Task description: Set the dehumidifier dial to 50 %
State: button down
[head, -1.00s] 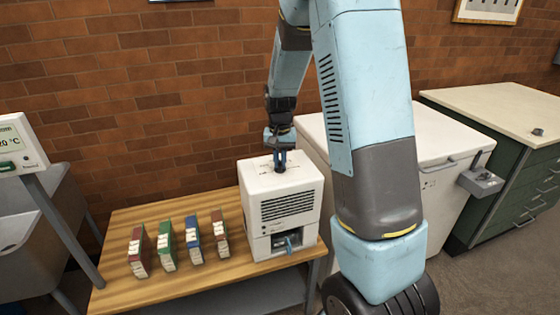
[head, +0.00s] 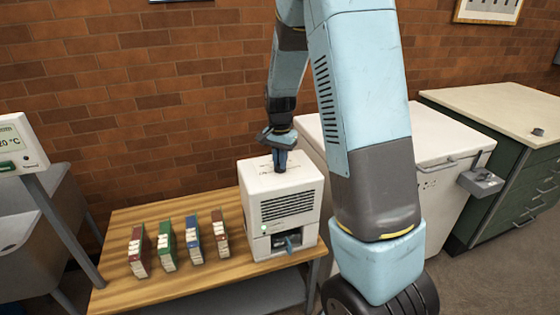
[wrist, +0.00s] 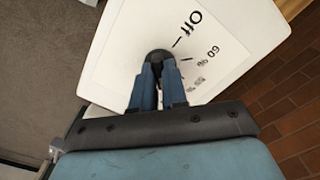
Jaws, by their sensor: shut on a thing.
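The dehumidifier (head: 252,184) is a white box with a dark front grille, standing at the right end of the wooden table. My gripper (head: 280,168) points down onto its top face. In the wrist view my gripper (wrist: 159,88) is shut on the round dark dial (wrist: 158,57). Around the dial the white top (wrist: 120,70) carries printed marks: "Off", "60 %" and smaller, blurred marks nearer my fingers. The fingers hide much of the dial and part of the scale, and I cannot tell which mark the dial points to.
Several small upright bound items, red, green, blue and brown (head: 220,234), stand in a row left of the dehumidifier on the table (head: 118,290). A white chest (head: 450,150) stands close on the right. A display reading a temperature (head: 10,145) is at far left.

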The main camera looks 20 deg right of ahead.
jog(key=shift+w+r, duration=0.15)
jog(key=shift+w, duration=0.05)
jog(key=c, duration=1.2)
grip_release()
jog(key=shift+s, duration=0.1)
jog(key=shift+o, duration=0.2)
notch_tip(320, 180, up, 13)
jog(key=shift+r, duration=0.2)
jog(key=s+a+r+n+t, duration=0.1)
jog(key=s+r+n, duration=0.3)
jog(key=s, duration=1)
jog(key=s+r+n+t, duration=0.4)
jog(key=s+r+n, duration=0.1)
jog(key=s, duration=0.9)
jog(key=shift+s+a+r+t, duration=0.15)
jog(key=shift+a+r+t, duration=0.15)
jog(key=shift+a, duration=0.1)
